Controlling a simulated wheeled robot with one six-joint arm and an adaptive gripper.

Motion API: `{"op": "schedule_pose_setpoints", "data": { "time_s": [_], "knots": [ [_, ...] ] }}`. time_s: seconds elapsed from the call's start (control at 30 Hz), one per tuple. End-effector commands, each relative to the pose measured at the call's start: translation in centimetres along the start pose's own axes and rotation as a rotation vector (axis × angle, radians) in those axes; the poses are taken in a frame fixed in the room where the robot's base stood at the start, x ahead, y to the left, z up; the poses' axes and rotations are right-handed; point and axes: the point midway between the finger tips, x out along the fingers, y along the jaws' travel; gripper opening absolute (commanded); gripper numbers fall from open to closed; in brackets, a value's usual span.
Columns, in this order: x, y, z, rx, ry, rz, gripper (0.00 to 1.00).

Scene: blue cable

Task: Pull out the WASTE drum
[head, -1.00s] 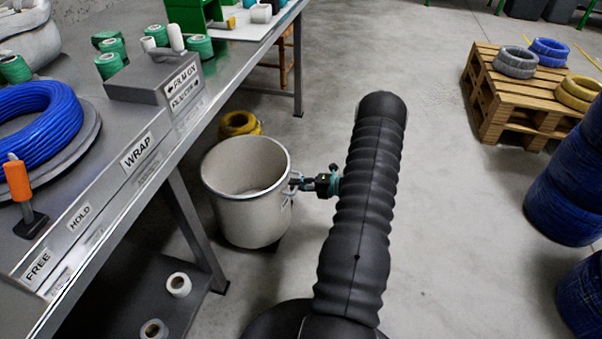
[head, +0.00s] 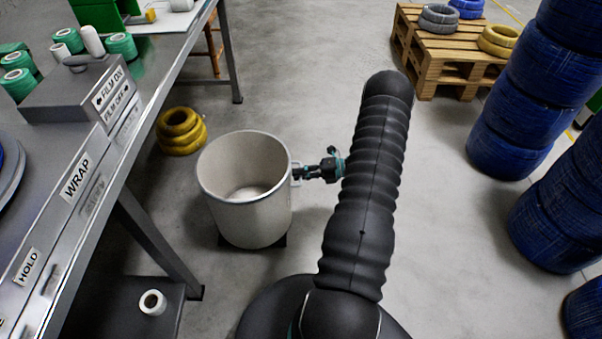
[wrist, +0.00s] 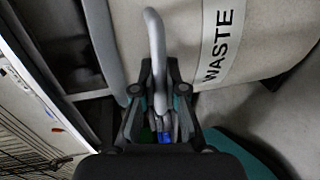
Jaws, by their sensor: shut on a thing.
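The WASTE drum (head: 250,212) is a pale, open-topped cylinder standing upright on the floor, right of the bench. In the wrist view its side (wrist: 265,40) carries the black word WASTE. A grey bar handle (wrist: 156,50) stands out from the drum's side. My gripper (head: 302,172) is at the drum's right side, shut on this handle; in the wrist view the fingers (wrist: 160,98) close around the handle's lower part. The drum's inside looks mostly empty, with a pale bottom.
The metal bench (head: 150,115) with WRAP and HOLD labels runs along the left. Yellow coils (head: 181,131) lie on the floor behind the drum. Blue coil stacks (head: 515,125) stand at right, and a wooden pallet (head: 440,60) at the back right. Floor between is clear.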

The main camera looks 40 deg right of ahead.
Motion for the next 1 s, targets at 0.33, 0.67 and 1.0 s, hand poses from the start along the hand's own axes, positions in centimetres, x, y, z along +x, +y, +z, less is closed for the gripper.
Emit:
{"op": "schedule_pose_setpoints", "data": {
  "time_s": [0.33, 0.67, 1.0],
  "knots": [
    [-0.1, 0.0, 0.1, 0.000, -0.004, -0.001, 0.37],
    [-0.7, 0.0, 0.1, 0.000, -0.005, 0.000, 0.37],
    [-6.6, -0.1, 0.1, -0.001, -0.008, -0.002, 0.37]
  ]
}}
